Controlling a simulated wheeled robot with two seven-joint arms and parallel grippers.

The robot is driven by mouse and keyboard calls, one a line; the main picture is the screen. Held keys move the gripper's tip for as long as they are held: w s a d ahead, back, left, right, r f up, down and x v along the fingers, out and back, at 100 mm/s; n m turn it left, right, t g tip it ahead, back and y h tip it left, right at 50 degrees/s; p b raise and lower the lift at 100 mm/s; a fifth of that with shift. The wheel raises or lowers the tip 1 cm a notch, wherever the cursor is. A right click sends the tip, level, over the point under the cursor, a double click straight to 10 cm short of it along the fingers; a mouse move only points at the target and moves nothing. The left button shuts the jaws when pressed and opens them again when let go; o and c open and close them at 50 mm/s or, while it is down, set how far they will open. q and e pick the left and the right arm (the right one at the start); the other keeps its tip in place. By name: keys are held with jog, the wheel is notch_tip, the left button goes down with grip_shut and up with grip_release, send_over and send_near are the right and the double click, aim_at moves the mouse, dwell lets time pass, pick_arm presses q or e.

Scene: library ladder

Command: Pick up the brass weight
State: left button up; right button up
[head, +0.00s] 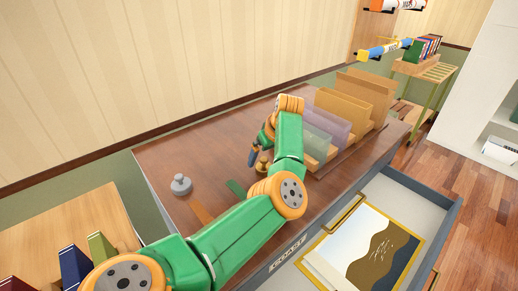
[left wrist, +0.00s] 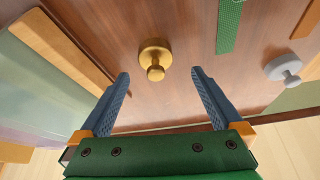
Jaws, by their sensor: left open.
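The brass weight (left wrist: 154,52) stands on the brown desk top, with its knob showing in the left wrist view. In the head view the brass weight (head: 262,168) is small and partly hidden by my left arm and gripper. My left gripper (left wrist: 160,76) is open and empty. Its two blue fingers point toward the weight, which shows between and just beyond the fingertips. In the head view my left gripper (head: 256,153) is above the desk, close over the weight. I cannot tell the exact height gap. My right gripper is not in view.
A grey weight (head: 181,185) stands on the desk to the left. A green strip (head: 236,188) and an orange strip (head: 201,211) lie nearby. A wooden file rack (head: 345,112) is close on the right. An open drawer (head: 408,190) sticks out at the front.

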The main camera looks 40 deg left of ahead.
aim_at(265, 164)
pick_arm(q)
jog(key=x, duration=0.2)
jog(key=d+x, duration=0.1)
jog(key=x, duration=0.1)
jog(key=shift+w+a+f, duration=0.1)
jog(key=shift+w+f, duration=0.05)
jog(key=shift+f, duration=0.1)
jog(key=shift+w+a+f, duration=0.1)
jog(key=shift+a+f, duration=0.15)
jog(key=shift+f, duration=0.05)
jog(key=shift+d+r, duration=0.15)
jog(key=c, duration=0.7)
grip_shut()
